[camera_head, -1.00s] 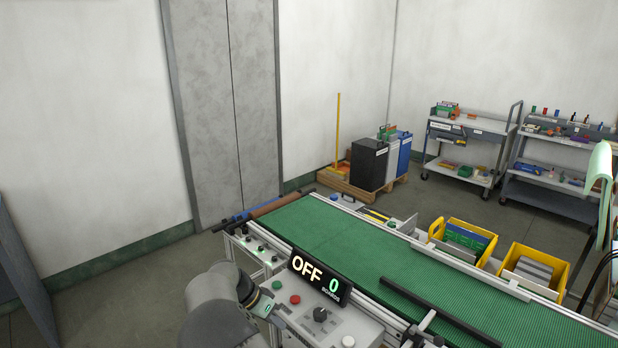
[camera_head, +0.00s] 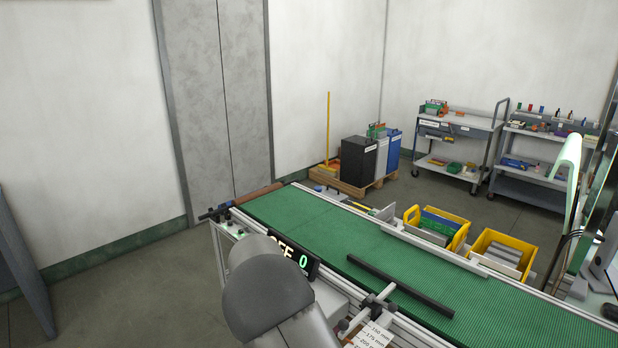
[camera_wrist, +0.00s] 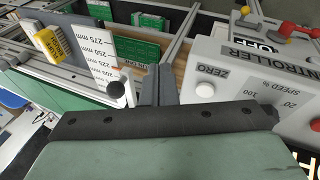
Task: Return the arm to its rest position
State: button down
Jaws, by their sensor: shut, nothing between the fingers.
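My gripper (camera_wrist: 158,86) shows in the wrist view as grey fingers beyond the dark bar of my wrist. It is shut and empty. It points between a strip of millimetre labels and the white controller box (camera_wrist: 240,75), apart from any held object. In the head view my grey arm link stands at the bottom centre and covers part of the controller and its display (camera_head: 301,262). The gripper itself is hidden there.
The green conveyor (camera_head: 330,230) runs to the right, with a black bar (camera_head: 400,285) across it. Yellow bins (camera_head: 500,255) stand beyond. In the wrist view, green circuit boards (camera_wrist: 137,50) and a yellow block (camera_wrist: 50,45) lie near the fingers. Open floor lies left.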

jog(key=s+d+r+n+y+b, duration=0.2)
jog(key=s+d+y+b, duration=0.15)
jog(key=s+d, duration=0.45)
jog(key=s+d+r+n+y+b, duration=0.2)
jog(key=s+d+n+b, duration=0.3)
jog(key=s, duration=0.6)
jog(key=s+d+f+t+b, duration=0.1)
jog(key=s+d+f, duration=0.1)
jog(key=s, duration=0.9)
jog(key=shift+d+f+n, duration=0.3)
jog(key=shift+d, duration=0.2)
